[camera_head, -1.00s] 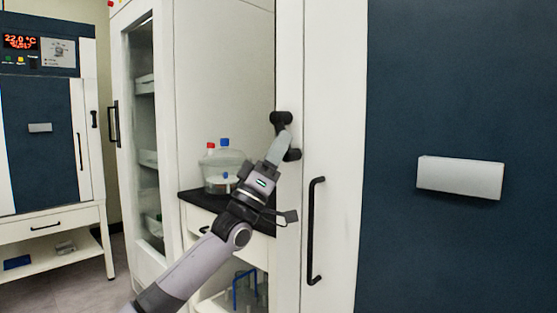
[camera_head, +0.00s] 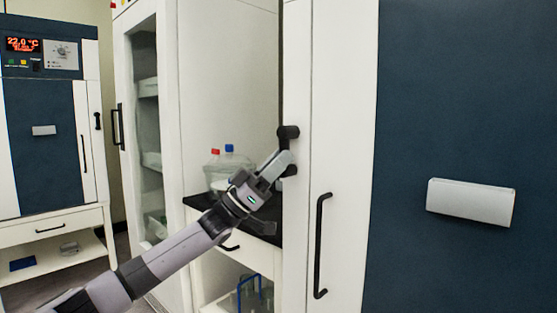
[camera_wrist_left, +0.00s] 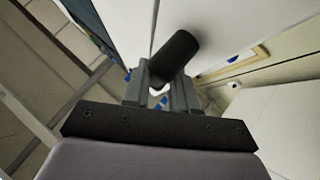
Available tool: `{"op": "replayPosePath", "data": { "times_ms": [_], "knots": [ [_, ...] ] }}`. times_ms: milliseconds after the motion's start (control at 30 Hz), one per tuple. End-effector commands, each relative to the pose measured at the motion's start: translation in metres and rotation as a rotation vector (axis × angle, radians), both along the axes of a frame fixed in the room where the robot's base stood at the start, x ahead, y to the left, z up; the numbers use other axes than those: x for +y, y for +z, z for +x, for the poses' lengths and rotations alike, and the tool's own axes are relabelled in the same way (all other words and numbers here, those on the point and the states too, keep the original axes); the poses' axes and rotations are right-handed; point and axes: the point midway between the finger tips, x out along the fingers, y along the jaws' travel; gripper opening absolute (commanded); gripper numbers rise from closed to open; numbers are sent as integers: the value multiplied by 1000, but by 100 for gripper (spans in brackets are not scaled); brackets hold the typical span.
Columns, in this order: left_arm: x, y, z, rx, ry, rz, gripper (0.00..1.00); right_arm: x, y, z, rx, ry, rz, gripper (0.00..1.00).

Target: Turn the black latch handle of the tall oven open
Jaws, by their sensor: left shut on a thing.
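The tall oven (camera_head: 463,90) has a dark blue door front and a white side frame, at the right of the head view. Its black latch handle (camera_head: 288,132) sits on the white frame's left edge. My left gripper (camera_head: 284,160) reaches up from the lower left and is shut on the latch handle, hiding its middle. In the left wrist view, the handle's dark cylindrical end (camera_wrist_left: 178,52) stands between the two grey fingers of my left gripper (camera_wrist_left: 162,80). My right gripper is not in view.
A black vertical bar handle (camera_head: 320,245) and a pale block handle (camera_head: 470,202) stick out from the oven front. A dark counter (camera_head: 262,228) with bottles (camera_head: 230,160) lies behind my arm. A glass-door cabinet (camera_head: 150,130) and a smaller oven (camera_head: 40,140) stand left.

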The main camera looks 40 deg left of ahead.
Motion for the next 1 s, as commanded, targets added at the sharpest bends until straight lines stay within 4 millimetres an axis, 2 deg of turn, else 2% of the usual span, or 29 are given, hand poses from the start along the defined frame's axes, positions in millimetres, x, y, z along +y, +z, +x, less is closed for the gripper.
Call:
{"op": "replayPosePath", "data": {
  "times_ms": [167, 200, 233, 633, 1000],
  "knots": [
    [2, 2, 0, -1, 8, 1, 0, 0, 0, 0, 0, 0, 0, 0],
    [2, 2, 0, -1, 9, 0, 30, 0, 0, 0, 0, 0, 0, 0],
    [2, 2, 0, -2, 8, 0, 34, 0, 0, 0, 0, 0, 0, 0],
    [3, -4, -2, 1, 6, 1, 34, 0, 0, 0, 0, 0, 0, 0],
    [23, -34, -27, 2, 6, 2, 34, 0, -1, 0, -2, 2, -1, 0]
  ]
}}
